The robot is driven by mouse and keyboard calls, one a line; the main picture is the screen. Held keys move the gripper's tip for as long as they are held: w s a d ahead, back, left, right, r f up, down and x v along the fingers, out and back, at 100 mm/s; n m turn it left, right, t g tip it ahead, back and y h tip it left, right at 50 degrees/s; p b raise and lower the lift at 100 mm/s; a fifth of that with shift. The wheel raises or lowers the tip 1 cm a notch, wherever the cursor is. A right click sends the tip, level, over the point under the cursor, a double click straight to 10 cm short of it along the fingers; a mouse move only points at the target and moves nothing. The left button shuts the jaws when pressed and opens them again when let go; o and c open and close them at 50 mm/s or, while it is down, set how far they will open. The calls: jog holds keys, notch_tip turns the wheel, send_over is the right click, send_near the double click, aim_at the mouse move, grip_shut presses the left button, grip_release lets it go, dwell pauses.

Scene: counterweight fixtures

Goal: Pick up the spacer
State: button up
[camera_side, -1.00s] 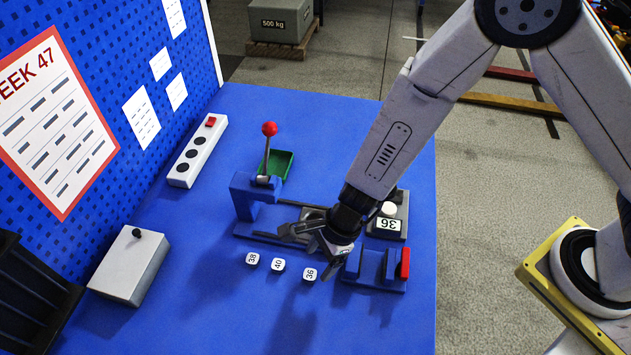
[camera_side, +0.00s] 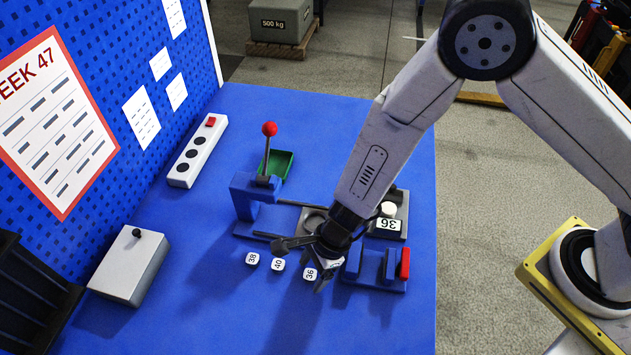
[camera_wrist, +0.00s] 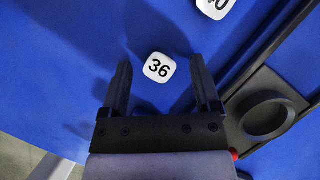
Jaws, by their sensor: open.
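Three small white spacers lie in a row on the blue table, marked 38 (camera_side: 252,258), 40 (camera_side: 278,265) and 36 (camera_side: 310,274). My gripper (camera_side: 298,266) is open and low over the spacer marked 36. In the wrist view, that spacer (camera_wrist: 159,68) lies between the two spread fingers (camera_wrist: 158,64), near their tips, with a gap on both sides. Whether the fingertips are level with it I cannot tell. The spacer marked 40 (camera_wrist: 215,5) is partly cut off at the top edge of the wrist view.
Behind my gripper is a dark blue fixture (camera_side: 247,192) with a red-knobbed lever (camera_side: 269,130) and round recess (camera_wrist: 265,118). A box reading 36 (camera_side: 389,224) and a red-ended clamp (camera_side: 404,264) stand right. A grey box (camera_side: 130,266) stands left. Table front is clear.

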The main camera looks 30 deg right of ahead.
aim_at(313, 273)
grip_shut()
jog(key=shift+r, duration=0.15)
notch_tip(313, 273, up, 10)
dwell(1.1)
dwell(0.5)
